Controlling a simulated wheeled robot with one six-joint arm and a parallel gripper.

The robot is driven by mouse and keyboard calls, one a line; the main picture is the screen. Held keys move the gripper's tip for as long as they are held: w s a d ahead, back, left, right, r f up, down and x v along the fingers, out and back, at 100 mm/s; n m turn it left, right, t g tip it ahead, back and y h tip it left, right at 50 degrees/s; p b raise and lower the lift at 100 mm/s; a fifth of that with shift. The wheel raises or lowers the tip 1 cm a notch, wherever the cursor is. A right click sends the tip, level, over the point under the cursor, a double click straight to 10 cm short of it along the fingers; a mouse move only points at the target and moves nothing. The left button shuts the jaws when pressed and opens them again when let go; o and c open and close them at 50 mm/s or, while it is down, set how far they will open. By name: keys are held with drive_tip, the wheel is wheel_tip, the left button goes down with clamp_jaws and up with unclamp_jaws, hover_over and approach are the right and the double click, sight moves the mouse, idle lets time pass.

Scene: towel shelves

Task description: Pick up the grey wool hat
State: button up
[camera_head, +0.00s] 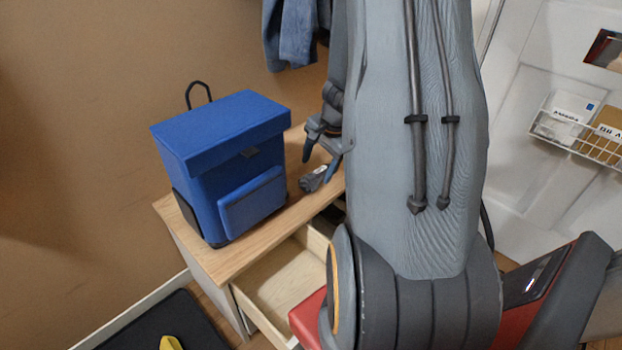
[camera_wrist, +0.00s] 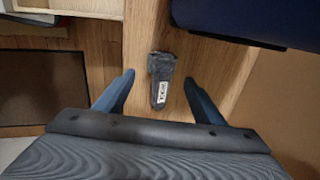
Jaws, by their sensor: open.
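A small dark grey object with a white label (camera_head: 314,179) lies on the wooden top of the cabinet, to the right of the blue backpack. It also shows in the wrist view (camera_wrist: 160,92), long and narrow with a wider end. I cannot tell from its shape whether it is the wool hat; no other grey hat is visible. My gripper (camera_head: 321,160) is open and empty just above it. In the wrist view, my gripper's fingertips (camera_wrist: 159,79) stand apart on either side of the object, with clear gaps.
The blue backpack (camera_head: 232,165) stands on the cabinet top (camera_head: 222,262), left of my gripper. An open drawer (camera_head: 275,285) juts out below. Blue cloth (camera_head: 291,35) hangs above. A white wire basket (camera_head: 580,135) is on the door at right. A dark mat (camera_head: 150,325) lies at lower left.

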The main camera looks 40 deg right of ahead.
sight(311, 178)
drive_tip(key=b+x, duration=0.1)
drive_tip(key=x, duration=0.2)
drive_tip(key=b+x, duration=0.1)
drive_tip(key=x, duration=0.2)
drive_tip(key=shift+w+a+f, duration=0.2)
drive_tip(key=shift+w, duration=0.1)
drive_tip(key=c, duration=1.2)
